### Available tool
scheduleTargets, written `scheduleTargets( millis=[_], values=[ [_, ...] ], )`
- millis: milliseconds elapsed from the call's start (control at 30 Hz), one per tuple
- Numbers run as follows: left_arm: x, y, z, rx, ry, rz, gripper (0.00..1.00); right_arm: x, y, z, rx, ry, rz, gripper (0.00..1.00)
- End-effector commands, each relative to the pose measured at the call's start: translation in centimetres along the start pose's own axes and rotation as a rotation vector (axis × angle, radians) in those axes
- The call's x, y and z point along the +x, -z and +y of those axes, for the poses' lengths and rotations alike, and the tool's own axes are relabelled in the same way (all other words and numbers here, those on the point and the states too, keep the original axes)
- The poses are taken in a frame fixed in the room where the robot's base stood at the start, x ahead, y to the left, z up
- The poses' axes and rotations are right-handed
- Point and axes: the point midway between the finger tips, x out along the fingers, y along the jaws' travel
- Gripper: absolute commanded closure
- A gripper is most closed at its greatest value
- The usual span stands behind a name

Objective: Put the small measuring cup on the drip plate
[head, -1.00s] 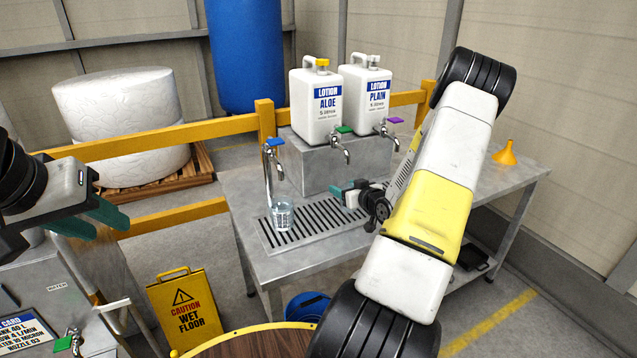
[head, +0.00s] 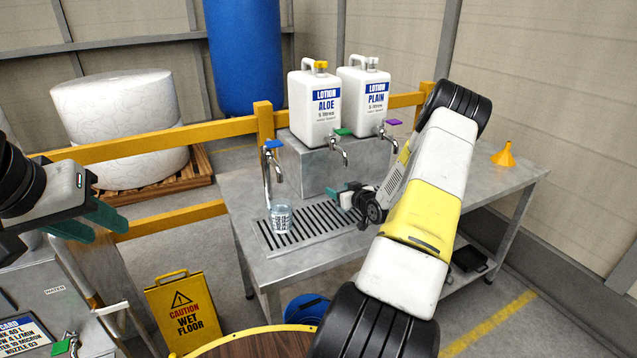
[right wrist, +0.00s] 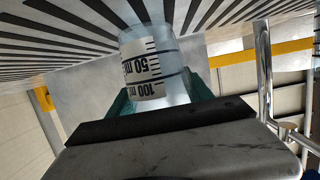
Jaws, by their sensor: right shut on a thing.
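My right gripper (head: 335,194) is low over the right part of the slatted drip plate (head: 265,237). It is shut on a small clear measuring cup, which shows in the right wrist view (right wrist: 148,65) with 50 and 100 ml marks on a white label. In the head view the fingers mostly hide this cup. I cannot tell whether it touches the plate. My left gripper (head: 90,222) is at the left, open and empty, far from the plate.
Another clear, marked cup (head: 281,218) stands on the plate under the blue-handled tap (head: 268,165). Behind are the ALOE jug (head: 314,108) and PLAIN jug (head: 364,100) on a grey block with taps. An orange funnel (head: 503,155) stands on the bench's clear right side.

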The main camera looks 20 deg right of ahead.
Motion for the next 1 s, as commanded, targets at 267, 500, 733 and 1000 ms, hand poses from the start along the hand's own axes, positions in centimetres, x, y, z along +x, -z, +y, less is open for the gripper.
scheduleTargets(
  millis=[267,500,733,1000],
  values=[
    [0.0,0.0,0.0,0.000,0.000,0.000,0.64,0.1,-0.2,0.0,0.000,0.000,0.000,0.19],
    [0.0,0.0,0.0,0.000,0.000,0.000,0.64,0.0,-0.1,0.0,0.000,0.000,0.000,0.19],
    [0.0,0.0,0.0,0.000,0.000,0.000,0.64,-2.5,0.1,0.1,0.000,-0.003,-0.002,0.19],
    [0.0,0.0,0.0,0.000,0.000,0.000,0.64,-8.4,0.1,0.1,-0.001,-0.002,-0.001,0.19]
  ],
)
